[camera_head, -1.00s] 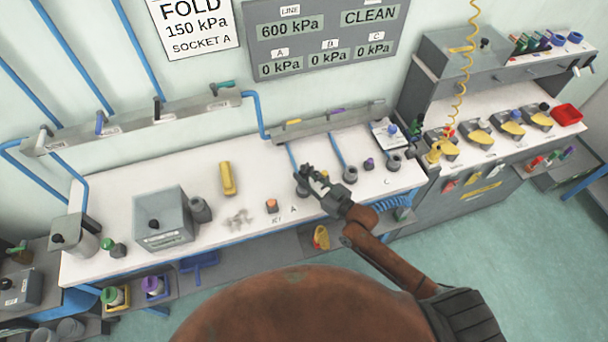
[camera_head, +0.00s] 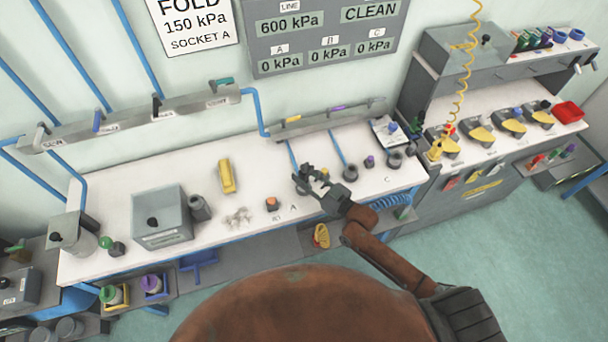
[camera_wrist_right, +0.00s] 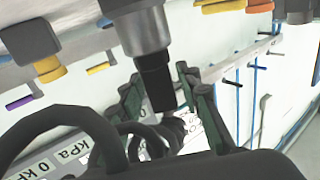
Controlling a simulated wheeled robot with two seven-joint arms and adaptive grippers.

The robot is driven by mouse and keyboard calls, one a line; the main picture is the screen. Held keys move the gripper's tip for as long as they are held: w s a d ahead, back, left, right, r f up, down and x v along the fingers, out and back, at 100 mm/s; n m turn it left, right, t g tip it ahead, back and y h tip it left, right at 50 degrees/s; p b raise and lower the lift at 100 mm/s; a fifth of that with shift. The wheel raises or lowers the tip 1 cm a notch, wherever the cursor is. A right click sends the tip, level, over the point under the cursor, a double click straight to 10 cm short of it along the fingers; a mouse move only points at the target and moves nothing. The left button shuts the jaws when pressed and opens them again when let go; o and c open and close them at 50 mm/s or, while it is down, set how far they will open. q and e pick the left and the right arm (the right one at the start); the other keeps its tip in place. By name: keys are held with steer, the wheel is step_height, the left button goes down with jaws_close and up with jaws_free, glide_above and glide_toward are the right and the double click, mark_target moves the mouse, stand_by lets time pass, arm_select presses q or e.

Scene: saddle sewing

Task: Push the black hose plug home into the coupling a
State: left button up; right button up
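My right gripper (camera_head: 304,180) is over the bench beside the letter A, at coupling A. In the right wrist view its two green-padded fingers (camera_wrist_right: 162,98) stand apart, one on each side of the black plug (camera_wrist_right: 157,84). I see no clear grip on the plug. The plug's wide end meets a grey cylinder (camera_wrist_right: 145,32), which looks like coupling A, and they seem in line. How deep the plug sits cannot be told. In the head view the gripper mostly hides coupling and plug. My left gripper is not in view.
Other couplings (camera_head: 350,172) stand to the right on the white bench (camera_head: 240,170). The wall panel (camera_head: 325,35) reads 0 kPa for A.

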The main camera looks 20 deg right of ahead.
steer(key=shift+o, duration=0.8)
steer(key=shift+s+d, duration=0.1)
steer(key=v, duration=1.1)
steer(key=shift+s+d, duration=0.15)
steer(key=shift+s, duration=0.2)
